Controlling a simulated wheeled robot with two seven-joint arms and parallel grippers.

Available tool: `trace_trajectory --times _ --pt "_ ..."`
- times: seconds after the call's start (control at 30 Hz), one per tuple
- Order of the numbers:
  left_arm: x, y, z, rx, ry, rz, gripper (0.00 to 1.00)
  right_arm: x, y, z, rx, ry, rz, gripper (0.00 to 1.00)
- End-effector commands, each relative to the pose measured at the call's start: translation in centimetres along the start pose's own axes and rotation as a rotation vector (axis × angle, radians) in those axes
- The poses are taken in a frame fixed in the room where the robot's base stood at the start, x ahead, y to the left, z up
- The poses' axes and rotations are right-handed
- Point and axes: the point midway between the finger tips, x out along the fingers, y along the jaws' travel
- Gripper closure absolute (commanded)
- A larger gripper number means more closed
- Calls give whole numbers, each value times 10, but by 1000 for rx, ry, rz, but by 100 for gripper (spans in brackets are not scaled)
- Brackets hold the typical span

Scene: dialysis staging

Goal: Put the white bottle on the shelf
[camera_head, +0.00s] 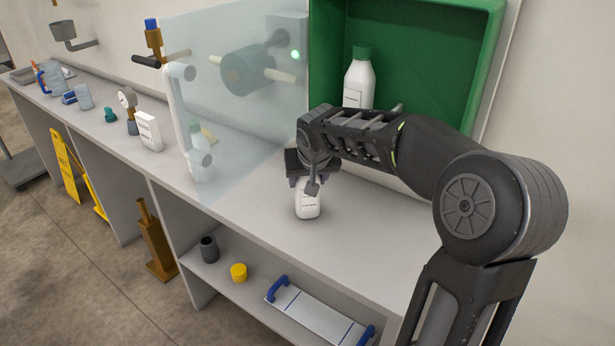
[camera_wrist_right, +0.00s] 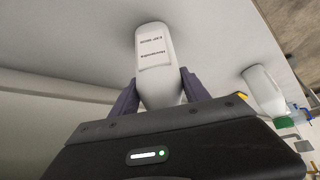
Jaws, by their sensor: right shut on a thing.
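A small white bottle (camera_head: 308,205) with a printed label is at the worktop in front of the green cabinet in the head view. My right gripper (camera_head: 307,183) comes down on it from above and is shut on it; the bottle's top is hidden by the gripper. In the right wrist view the bottle (camera_wrist_right: 155,45) stands out from between the two dark fingers, label visible. I cannot tell whether its base touches the worktop. A shelf (camera_head: 225,292) lies below the worktop. My left gripper is not in view.
A larger white bottle (camera_head: 358,82) with a green cap stands in the green cabinet (camera_head: 410,50). A clear panel (camera_head: 235,110) stands to the left.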

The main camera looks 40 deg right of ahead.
Motion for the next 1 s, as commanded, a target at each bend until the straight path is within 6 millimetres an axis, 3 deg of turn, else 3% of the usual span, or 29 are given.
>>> trace_trajectory --times 0.23,0.27,0.5,0.83,1.0 --pt "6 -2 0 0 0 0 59 4 0 2 0 3 -1 100" --pt "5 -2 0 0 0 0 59 3 0 2 0 0 0 45" --pt "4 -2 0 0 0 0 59 3 0 2 0 0 0 25" --pt "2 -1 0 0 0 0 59 1 0 1 0 0 0 24" --pt "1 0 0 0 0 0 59 -12 0 -1 0 4 2 24"
